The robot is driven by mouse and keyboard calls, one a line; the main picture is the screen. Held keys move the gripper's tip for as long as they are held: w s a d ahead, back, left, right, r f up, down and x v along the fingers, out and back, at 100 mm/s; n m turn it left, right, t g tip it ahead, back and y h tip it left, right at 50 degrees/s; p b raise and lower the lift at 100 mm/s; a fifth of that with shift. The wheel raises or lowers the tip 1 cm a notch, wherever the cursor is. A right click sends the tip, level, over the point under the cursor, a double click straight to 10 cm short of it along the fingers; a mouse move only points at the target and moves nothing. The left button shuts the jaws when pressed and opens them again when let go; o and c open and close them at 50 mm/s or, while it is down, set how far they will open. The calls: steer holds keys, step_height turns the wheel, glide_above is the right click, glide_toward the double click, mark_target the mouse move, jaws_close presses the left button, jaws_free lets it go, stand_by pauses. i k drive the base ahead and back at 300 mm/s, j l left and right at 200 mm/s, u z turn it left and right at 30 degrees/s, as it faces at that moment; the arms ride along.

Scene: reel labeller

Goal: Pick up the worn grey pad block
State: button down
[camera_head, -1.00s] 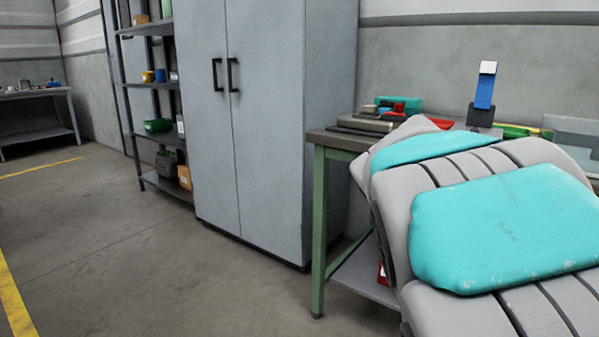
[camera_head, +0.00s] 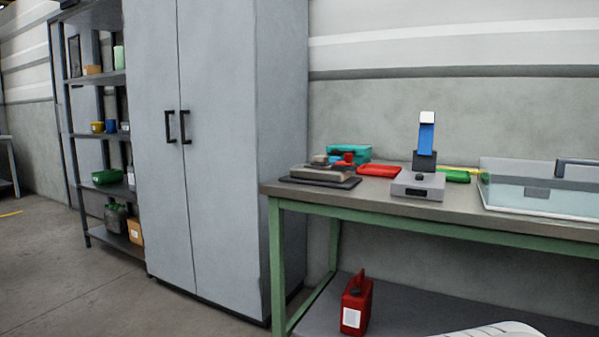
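I cannot clearly make out the worn grey pad block. A small grey-beige block (camera_head: 320,159) sits at the left end of the green-framed workbench (camera_head: 400,220), on or against a grey slab (camera_head: 322,173) over a dark flat mat (camera_head: 318,182). It may be the pad block, but it is too small to tell. A grey device (camera_head: 418,186) with a dark knob stands mid-bench, in front of an upright blue and white piece. My gripper is out of view. Only a pale piece of my arm shows at the bottom right edge.
A teal box (camera_head: 348,153), a red tray (camera_head: 379,171) and a green item (camera_head: 455,176) lie along the bench's back. A clear bin (camera_head: 540,195) fills its right. A red can (camera_head: 356,304) stands on the lower shelf. A grey cabinet (camera_head: 200,150) stands left; floor ahead-left is clear.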

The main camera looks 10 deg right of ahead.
mark_target(322, 160)
steer(key=u, duration=0.35)
steer(key=i+l+u, duration=0.15)
steer(key=u, duration=0.2)
steer(key=i+l+u, duration=0.1)
steer(key=l+u, duration=0.3)
steer(key=i+l+u, duration=0.1)
steer(key=l+u, duration=0.25)
